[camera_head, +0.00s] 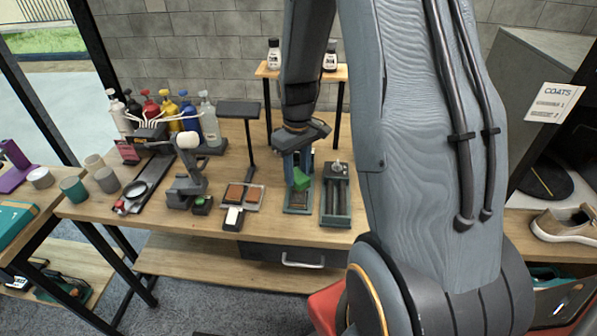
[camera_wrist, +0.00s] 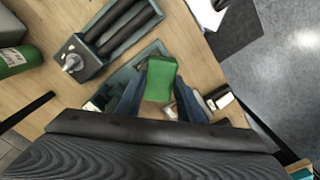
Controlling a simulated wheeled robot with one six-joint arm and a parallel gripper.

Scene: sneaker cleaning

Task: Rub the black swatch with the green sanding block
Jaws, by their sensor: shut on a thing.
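My gripper (camera_head: 300,168) is shut on the green sanding block (camera_head: 301,180). In the wrist view the block (camera_wrist: 159,80) sits between the two fingers of my gripper (camera_wrist: 161,88). The block is above a teal-edged tray (camera_head: 298,210) on the workbench; whether it touches anything there I cannot tell. Left of this tray, a pale holder (camera_head: 250,207) carries two brown swatches (camera_head: 235,193). I cannot make out the black swatch for certain in either view; my gripper and the block hide part of the tray below.
A black lamp stand (camera_head: 240,110) is behind the swatches. A small raised shelf (camera_head: 263,70) is behind my gripper.

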